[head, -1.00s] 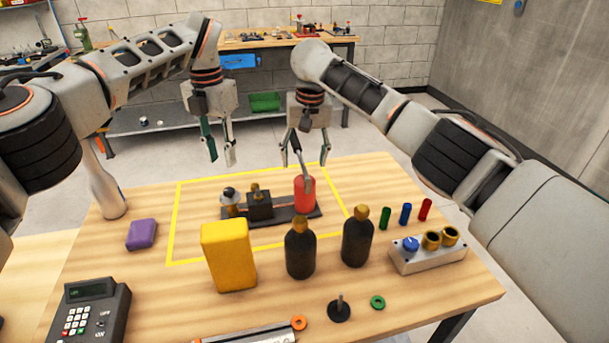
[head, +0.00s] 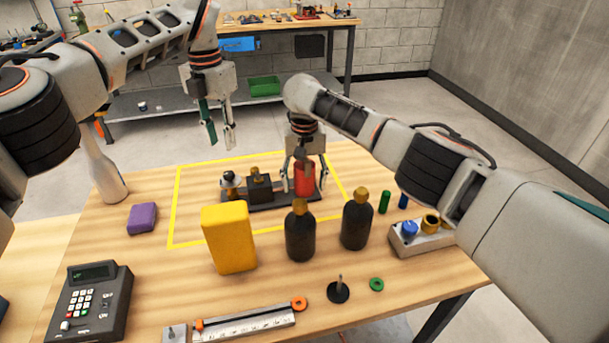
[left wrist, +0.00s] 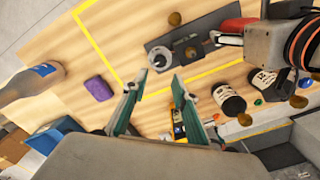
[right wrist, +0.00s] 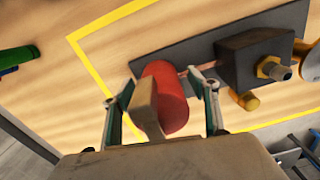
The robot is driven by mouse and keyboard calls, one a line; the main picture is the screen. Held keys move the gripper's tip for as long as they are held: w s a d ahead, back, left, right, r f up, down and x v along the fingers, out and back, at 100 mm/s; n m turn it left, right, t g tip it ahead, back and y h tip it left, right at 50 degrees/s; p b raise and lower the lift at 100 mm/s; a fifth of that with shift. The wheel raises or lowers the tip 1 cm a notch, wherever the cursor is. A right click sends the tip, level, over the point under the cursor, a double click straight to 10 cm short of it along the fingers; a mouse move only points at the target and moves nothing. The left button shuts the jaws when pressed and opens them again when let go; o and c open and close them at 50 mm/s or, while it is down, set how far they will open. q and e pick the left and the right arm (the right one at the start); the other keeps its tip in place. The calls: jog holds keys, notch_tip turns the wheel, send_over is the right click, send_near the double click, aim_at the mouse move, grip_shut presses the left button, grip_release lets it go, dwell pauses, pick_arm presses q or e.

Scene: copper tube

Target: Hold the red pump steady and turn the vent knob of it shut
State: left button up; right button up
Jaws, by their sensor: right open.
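The red pump has an upright red cylinder (head: 304,179) at the right end of a dark base plate (head: 268,201). A black block (head: 260,185) with a brass top stands mid-plate, and a pale round fitting (head: 231,183) stands at the left end. In the right wrist view, brass knobs (right wrist: 271,68) show on the block; I cannot tell which part is the vent knob. My right gripper (head: 305,183) is open, its fingers on either side of the red cylinder (right wrist: 169,100). My left gripper (head: 221,143) is open and empty, above and behind the plate's left end.
A yellow outline (head: 178,210) surrounds the plate. In front stand a yellow block (head: 228,238) and two dark bottles (head: 300,236) (head: 356,222). A purple block (head: 142,218) lies left. A knob box (head: 420,241) stands right.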

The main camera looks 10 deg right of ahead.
grip_shut()
pick_arm(q)
jog(key=o, duration=0.3)
jog(key=n+t+h, duration=0.1)
jog(key=n+t, duration=0.2)
jog(key=t, duration=0.1)
send_near(228, 174)
jog(key=x, duration=0.7)
jog(key=shift+w+f, duration=0.1)
jog(key=shift+f, duration=0.3)
dwell(0.4)
